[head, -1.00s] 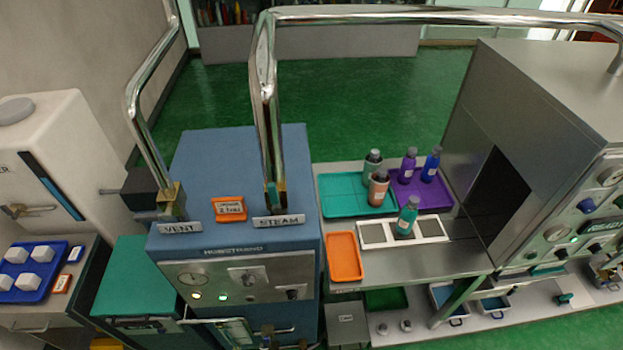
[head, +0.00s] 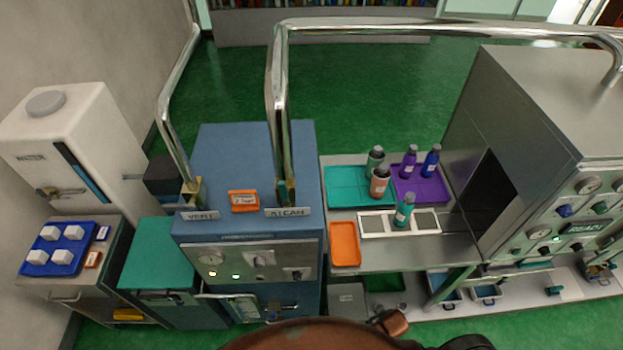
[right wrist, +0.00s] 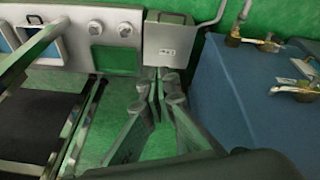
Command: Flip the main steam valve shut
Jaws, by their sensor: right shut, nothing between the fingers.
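The main steam valve (head: 287,190) is a brass fitting at the foot of a tall chrome pipe, on top of the blue sterilizer cabinet (head: 240,150). A STEAM label (head: 287,212) stands in front of it. Its lever position is too small to read. In the right wrist view, brass valve fittings (right wrist: 297,90) show on a blue cabinet (right wrist: 250,90); which one is steam I cannot tell. My right gripper (right wrist: 165,88) is shut and empty, over the floor to the left of that cabinet, apart from the fittings. My left gripper is not in view.
A second brass fitting (head: 193,190) stands behind the VENT label (head: 199,215). An orange sign (head: 244,201) lies between the two pipes. A bench to the right holds a purple tray (head: 420,190) with bottles. A grey box (right wrist: 172,42) stands ahead of my right gripper.

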